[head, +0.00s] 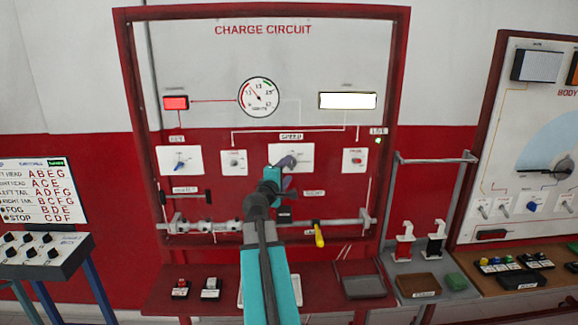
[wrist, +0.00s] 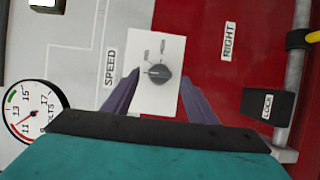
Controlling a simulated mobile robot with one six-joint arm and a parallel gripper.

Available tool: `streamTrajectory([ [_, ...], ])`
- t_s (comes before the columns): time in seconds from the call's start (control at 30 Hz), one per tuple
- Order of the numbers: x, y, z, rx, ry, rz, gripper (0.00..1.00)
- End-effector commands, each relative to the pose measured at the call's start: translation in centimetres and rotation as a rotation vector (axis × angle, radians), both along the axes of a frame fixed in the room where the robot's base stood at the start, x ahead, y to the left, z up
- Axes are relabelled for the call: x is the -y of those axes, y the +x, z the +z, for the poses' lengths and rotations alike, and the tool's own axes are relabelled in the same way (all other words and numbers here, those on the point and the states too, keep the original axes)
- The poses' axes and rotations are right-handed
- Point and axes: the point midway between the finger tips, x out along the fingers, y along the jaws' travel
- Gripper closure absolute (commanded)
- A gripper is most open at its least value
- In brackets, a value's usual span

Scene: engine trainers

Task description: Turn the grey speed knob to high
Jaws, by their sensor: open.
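The grey speed knob (wrist: 158,74) sits on a white plate (wrist: 155,103) beside the SPEED label in the wrist view. It looks dark grey, with small marks on the plate above it; its exact setting is too small to read. My gripper (wrist: 159,80) is open, with one dark purple finger on each side of the plate and the knob between them. I cannot tell whether the fingers touch the panel. In the head view my gripper (head: 291,172) is in front of the white speed plate (head: 300,152) and hides the knob there.
On the red panel, a blue knob (head: 180,166), another small knob (head: 233,162) and a red knob (head: 356,160) flank the speed plate. A rail (head: 200,227) with a yellow handle (head: 319,235) runs below. A black LOCK piece (wrist: 266,106) is right of the fingers.

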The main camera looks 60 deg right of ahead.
Motion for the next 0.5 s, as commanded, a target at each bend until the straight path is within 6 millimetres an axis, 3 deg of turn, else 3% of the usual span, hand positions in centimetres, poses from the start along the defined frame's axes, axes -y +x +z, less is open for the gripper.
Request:
streamTrajectory([
  [0.2, 2.3, 0.6, 0.2, -0.001, -0.001, 0.001, 0.48],
  [0.5, 3.6, 0.9, 0.0, -0.001, 0.000, 0.001, 0.48],
])
